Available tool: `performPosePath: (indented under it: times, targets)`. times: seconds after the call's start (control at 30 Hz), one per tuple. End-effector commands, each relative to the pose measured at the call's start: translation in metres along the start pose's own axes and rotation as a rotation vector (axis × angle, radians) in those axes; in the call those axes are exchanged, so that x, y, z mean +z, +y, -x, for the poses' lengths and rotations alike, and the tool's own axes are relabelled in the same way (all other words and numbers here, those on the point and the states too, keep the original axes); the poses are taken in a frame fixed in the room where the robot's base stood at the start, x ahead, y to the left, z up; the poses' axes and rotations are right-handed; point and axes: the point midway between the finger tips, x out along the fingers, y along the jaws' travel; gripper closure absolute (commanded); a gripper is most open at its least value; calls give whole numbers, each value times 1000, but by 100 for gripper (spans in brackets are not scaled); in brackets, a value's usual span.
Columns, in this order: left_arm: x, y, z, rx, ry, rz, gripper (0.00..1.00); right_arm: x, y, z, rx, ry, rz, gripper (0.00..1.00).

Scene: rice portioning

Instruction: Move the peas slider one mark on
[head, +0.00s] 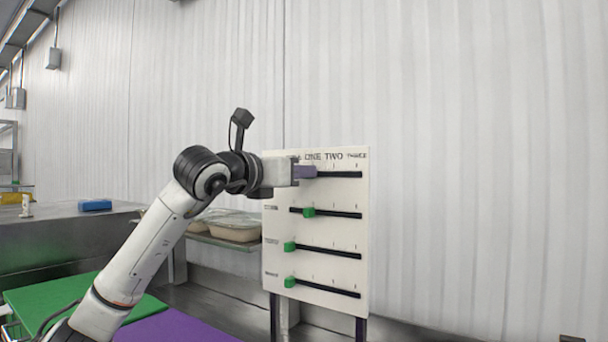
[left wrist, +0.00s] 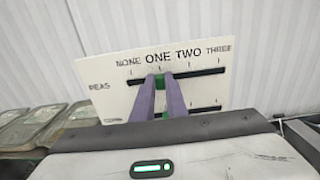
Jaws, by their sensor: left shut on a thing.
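The white slider board (head: 330,228) stands upright on posts, with columns NONE, ONE, TWO and THREE along its top. In the left wrist view, the PEAS row is the top slot (left wrist: 204,76). Its green peas slider (left wrist: 159,82) sits at about the ONE mark. My left gripper (left wrist: 161,84) is shut on this slider, one purple finger on each side. In the head view my left gripper (head: 306,172) is at the top row and hides the peas slider. My right gripper is not in view.
Below are more green sliders: the second-row one (head: 308,212), the third-row one (head: 289,246) and the bottom one (head: 289,282). Covered food trays (head: 235,230) are on a shelf behind my left arm. A blue block (head: 95,205) lies on the steel counter at left.

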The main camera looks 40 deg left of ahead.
Motion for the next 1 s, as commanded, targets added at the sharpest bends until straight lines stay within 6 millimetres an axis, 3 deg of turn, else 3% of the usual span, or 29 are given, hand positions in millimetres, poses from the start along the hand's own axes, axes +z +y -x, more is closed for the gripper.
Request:
performPosePath:
  times: [0.03, 0.13, 0.5, 0.8, 1.0]
  targets:
    - [0, 0, 0, 1, 0, 0, 84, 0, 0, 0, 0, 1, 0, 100]
    - [0, -1, -1, -1, 0, 0, 69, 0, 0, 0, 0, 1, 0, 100]
    - [-1, -1, 4, -2, 0, -1, 69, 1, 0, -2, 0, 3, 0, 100]
    - [-3, 0, 58, 1, -2, -3, 69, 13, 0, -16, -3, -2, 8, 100]
    - [-2, -1, 90, 0, -1, -1, 69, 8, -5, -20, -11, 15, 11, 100]
